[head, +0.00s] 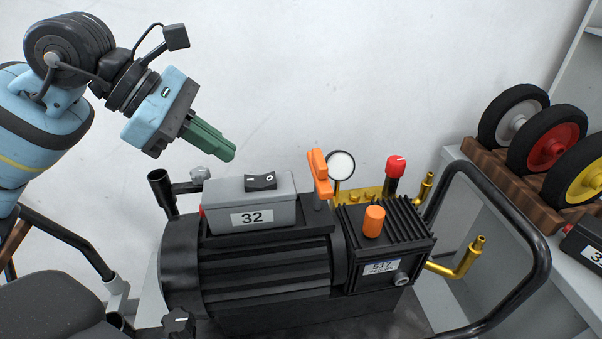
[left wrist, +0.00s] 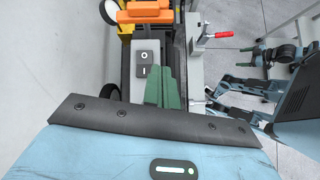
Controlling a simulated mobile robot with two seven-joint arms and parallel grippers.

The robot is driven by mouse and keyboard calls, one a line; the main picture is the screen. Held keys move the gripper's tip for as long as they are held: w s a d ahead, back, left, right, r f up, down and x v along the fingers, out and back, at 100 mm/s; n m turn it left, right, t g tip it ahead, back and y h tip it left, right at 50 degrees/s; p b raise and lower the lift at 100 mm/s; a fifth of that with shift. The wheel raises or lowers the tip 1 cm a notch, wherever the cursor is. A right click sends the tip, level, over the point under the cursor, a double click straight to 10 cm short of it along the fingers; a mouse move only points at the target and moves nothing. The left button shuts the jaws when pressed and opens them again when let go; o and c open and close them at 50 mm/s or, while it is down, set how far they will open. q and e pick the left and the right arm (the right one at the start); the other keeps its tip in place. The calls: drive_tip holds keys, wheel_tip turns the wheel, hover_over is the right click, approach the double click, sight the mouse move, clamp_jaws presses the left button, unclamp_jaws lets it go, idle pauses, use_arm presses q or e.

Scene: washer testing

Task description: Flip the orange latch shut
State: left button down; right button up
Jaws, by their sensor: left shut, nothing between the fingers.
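The orange latch (head: 319,172) stands upright on the black pump, just right of the grey switch box; an orange part, which looks like the latch, shows at the top of the left wrist view (left wrist: 147,12). My left gripper (head: 228,153) has green fingers, closed together and empty. It hangs in the air above and left of the switch box, to the left of the latch and apart from it. The fingers also show in the left wrist view (left wrist: 163,80). My right gripper is not visible in the head view.
The grey box (head: 252,205) has a black rocker switch (head: 260,181). A round gauge (head: 341,165) stands close behind the latch, with a red-topped knob (head: 396,166) and an orange cap (head: 374,221) to its right. A black tube handle (head: 540,250) curves on the right.

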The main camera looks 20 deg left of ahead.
sight(271, 179)
use_arm(q)
drive_tip(key=shift+s+d+n, duration=0.1)
drive_tip(key=shift+s+n, duration=0.05)
drive_tip(key=shift+n, duration=1.15)
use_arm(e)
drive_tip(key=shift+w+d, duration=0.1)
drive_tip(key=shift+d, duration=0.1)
use_arm(q)
drive_tip(key=x, duration=0.9)
drive_tip(key=shift+w+d+f+p, duration=0.15)
drive_tip(key=shift+w+d+p, duration=0.1)
drive_tip(key=shift+p, duration=0.15)
drive_tip(key=w+d, duration=0.1)
drive_tip(key=d+p, duration=0.1)
drive_tip(key=shift+w+d, duration=0.25)
drive_tip(key=shift+w, duration=0.15)
drive_tip(key=shift+w+d+f, duration=0.1)
drive_tip(key=shift+w+d, duration=0.2)
drive_tip(key=shift+d, duration=0.1)
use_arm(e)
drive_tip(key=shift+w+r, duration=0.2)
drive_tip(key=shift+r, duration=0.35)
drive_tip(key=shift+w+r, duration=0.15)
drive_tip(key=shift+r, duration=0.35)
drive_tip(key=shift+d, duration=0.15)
